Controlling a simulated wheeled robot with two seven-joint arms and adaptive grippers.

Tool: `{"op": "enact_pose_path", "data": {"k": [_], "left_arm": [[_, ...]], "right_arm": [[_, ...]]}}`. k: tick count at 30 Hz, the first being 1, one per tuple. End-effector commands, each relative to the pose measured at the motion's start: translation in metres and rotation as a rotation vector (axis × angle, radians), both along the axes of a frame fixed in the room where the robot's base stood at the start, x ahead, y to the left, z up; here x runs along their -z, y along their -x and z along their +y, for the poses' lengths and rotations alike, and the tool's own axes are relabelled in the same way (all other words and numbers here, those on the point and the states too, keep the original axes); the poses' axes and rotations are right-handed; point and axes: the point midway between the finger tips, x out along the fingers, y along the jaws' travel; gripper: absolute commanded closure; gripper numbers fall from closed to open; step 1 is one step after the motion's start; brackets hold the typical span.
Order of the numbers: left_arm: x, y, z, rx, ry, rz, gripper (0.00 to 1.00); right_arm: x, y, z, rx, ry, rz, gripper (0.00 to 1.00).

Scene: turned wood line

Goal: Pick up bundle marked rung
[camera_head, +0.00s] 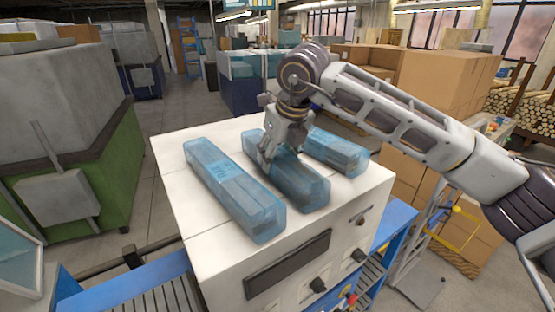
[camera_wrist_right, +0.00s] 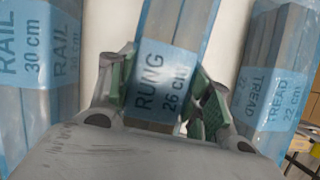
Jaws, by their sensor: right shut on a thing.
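Three blue-wrapped bundles lie on a white machine top (camera_head: 172,150). The middle bundle reads "RUNG 26 cm" (camera_wrist_right: 160,85) in the right wrist view and also shows in the head view (camera_head: 302,185). My right gripper (camera_head: 268,150) comes down over it from above; in the wrist view its green-padded fingers (camera_wrist_right: 162,95) are on either side of the bundle, shut on it. The left bundle (camera_head: 232,190) reads "RAIL 30 cm" (camera_wrist_right: 38,70). The right bundle (camera_head: 338,152) reads "TREAD 22 cm" (camera_wrist_right: 275,80). My left gripper is not in view.
The machine front has a dark panel (camera_head: 288,265) and knobs. Blue roller conveyors (camera_head: 130,297) run beside it. A green cabinet (camera_head: 108,185) stands at the left. Cardboard boxes (camera_head: 445,85) are stacked behind my right arm. Floor (camera_head: 165,105) is clear at the back left.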

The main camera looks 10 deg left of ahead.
Motion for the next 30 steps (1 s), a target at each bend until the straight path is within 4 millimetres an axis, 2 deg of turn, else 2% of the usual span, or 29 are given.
{"op": "enact_pose_path", "data": {"k": [8,24,30], "left_arm": [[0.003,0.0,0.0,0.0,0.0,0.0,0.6],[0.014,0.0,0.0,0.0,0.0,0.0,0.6],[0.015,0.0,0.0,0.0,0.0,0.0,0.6]], "right_arm": [[-0.015,-0.001,0.0,0.001,-0.001,-0.004,0.89],[-0.083,0.0,0.001,0.0,-0.003,-0.003,0.89],[-0.097,0.0,0.0,0.0,-0.001,-0.002,0.89]]}}
